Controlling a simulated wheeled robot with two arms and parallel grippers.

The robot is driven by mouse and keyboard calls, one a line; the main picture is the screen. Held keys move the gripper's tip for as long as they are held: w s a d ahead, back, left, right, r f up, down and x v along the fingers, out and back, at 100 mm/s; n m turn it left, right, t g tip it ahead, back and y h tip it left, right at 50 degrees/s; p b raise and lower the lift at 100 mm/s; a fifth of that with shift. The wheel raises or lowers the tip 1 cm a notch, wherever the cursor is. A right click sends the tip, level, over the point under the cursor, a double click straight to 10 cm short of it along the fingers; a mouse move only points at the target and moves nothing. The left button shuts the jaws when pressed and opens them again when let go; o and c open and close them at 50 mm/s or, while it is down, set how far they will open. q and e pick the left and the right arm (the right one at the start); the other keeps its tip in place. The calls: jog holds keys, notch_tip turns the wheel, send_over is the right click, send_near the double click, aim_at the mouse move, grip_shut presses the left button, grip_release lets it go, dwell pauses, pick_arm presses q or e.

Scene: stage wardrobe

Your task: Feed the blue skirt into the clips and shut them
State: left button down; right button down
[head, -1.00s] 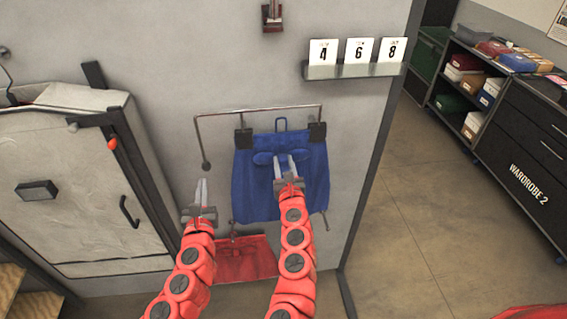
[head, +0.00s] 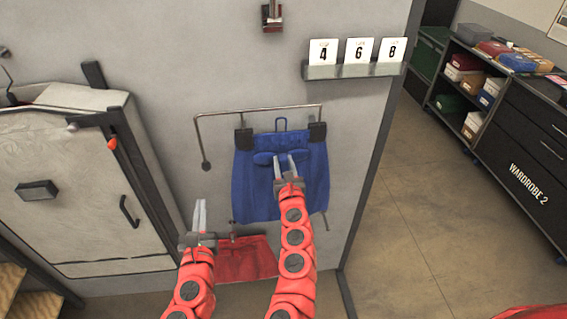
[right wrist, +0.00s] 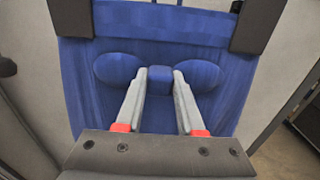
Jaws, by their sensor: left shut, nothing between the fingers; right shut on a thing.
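The blue skirt (head: 262,195) hangs flat in front of the wall, its top corners at two dark clips, the left clip (head: 243,139) and the right clip (head: 318,134). The right wrist view also shows the left clip (right wrist: 70,18) and right clip (right wrist: 260,24) overlapping the skirt's top corners. I cannot tell whether the clips are shut. My right gripper (head: 284,163) is shut on the small block (right wrist: 160,76) at the middle of the skirt's front, between two rounded pads. My left gripper (head: 200,213) is shut and empty, left of the skirt's lower edge.
The clips hang from a thin metal rail (head: 260,110) on the wall. A red garment (head: 247,259) hangs below the blue skirt. A numbered card shelf (head: 352,71) is at upper right. A pale cabinet door (head: 80,190) stands left. Floor at right is clear.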

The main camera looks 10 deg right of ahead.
jog(key=shift+c, duration=2.2)
grip_release()
jog(key=shift+s, duration=0.1)
